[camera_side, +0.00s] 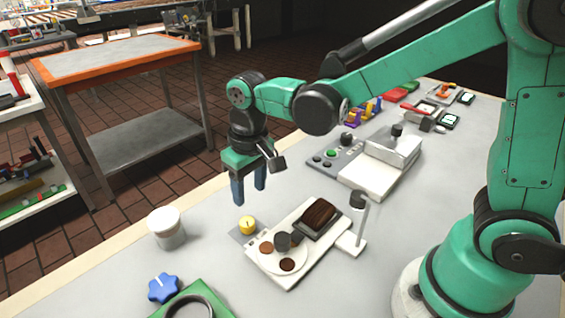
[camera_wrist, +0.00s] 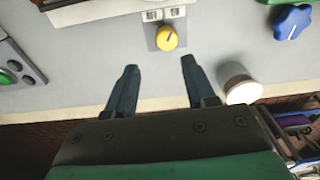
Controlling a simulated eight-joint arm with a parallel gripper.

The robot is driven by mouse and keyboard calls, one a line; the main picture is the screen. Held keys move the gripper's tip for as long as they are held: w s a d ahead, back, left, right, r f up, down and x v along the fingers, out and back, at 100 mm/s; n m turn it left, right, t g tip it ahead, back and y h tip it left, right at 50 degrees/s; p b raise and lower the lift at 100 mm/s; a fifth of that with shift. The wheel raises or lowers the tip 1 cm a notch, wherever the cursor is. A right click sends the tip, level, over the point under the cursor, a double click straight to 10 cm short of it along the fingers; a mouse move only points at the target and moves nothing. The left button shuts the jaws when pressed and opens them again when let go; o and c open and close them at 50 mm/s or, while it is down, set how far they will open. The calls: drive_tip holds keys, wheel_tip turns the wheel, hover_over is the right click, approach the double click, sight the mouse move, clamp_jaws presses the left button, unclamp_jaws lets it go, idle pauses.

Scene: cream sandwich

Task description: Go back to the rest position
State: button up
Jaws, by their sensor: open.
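My gripper (camera_side: 249,188) is open and empty, with its dark blue fingers pointing down above the grey table. In the wrist view my gripper (camera_wrist: 155,75) shows its two fingers apart with bare table between them. In the side view the fingers hang behind and above a yellow knob (camera_side: 247,225). The yellow knob also shows in the wrist view (camera_wrist: 167,38), ahead of the fingertips. A white board (camera_side: 285,278) beside the knob carries a round plate with brown discs on it and a dark brown block (camera_side: 317,217).
A white-lidded jar (camera_side: 167,228) stands left of the knob. A blue star-shaped knob (camera_side: 163,288) and a green piece (camera_side: 215,297) are at the front. A white device (camera_side: 380,172) with a button panel stands behind. Coloured items line the far end. The table edge (camera_side: 110,235) is at left.

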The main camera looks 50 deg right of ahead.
drive_tip(key=s+d+r+t, duration=0.5)
drive_tip(key=s+d+t, duration=0.1)
drive_tip(key=d, duration=0.1)
drive_tip(key=shift+s+d+r, duration=0.2)
drive_tip(key=shift+r, duration=0.05)
